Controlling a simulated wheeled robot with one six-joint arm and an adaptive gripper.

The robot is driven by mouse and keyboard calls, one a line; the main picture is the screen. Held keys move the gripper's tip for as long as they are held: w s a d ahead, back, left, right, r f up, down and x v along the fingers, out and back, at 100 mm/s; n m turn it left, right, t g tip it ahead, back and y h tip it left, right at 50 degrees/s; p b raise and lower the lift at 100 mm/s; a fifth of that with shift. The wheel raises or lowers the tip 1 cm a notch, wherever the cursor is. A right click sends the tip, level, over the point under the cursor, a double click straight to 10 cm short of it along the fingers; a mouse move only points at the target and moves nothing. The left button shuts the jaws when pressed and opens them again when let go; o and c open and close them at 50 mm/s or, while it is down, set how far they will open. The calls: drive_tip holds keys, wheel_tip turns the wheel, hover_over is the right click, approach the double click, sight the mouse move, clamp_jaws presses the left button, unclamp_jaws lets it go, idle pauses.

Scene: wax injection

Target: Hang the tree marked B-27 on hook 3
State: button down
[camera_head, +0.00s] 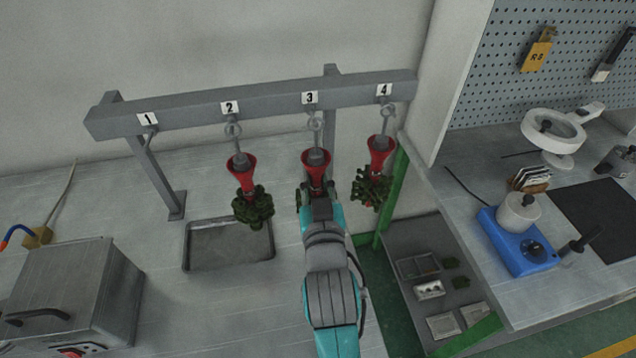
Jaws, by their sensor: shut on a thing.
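A grey rail (260,101) carries hooks numbered 1 to 4. Hook 1 (149,131) is empty. A red-cupped tree with dark green parts (246,185) hangs under hook 2, and a similar tree (378,165) hangs under hook 4. A third tree with a red cup (316,168) is under hook 3 (314,124), its ring at the hook. I cannot tell if the ring is over the hook. My gripper (317,196) is shut on this third tree from the front, and my arm hides its lower part. No B-27 mark is readable.
A shallow grey tray (187,246) lies on the table below hook 2. A metal box machine (75,290) stands at the left front. A green-framed shelf and a workbench with a blue heater (519,240) are at right. The table below hook 1 is clear.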

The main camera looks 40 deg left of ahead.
drive_tip(key=shift+w+a+r, duration=0.1)
drive_tip(key=shift+w+a, duration=0.2)
drive_tip(key=shift+a, duration=0.05)
drive_tip(key=shift+w+a+f, duration=0.25)
drive_tip(key=shift+w+a, duration=0.1)
drive_tip(key=shift+a, duration=0.05)
idle(0.4)
drive_tip(key=c, duration=0.9)
unclamp_jaws()
drive_tip(key=v, duration=1.2)
drive_tip(key=shift+d, duration=0.1)
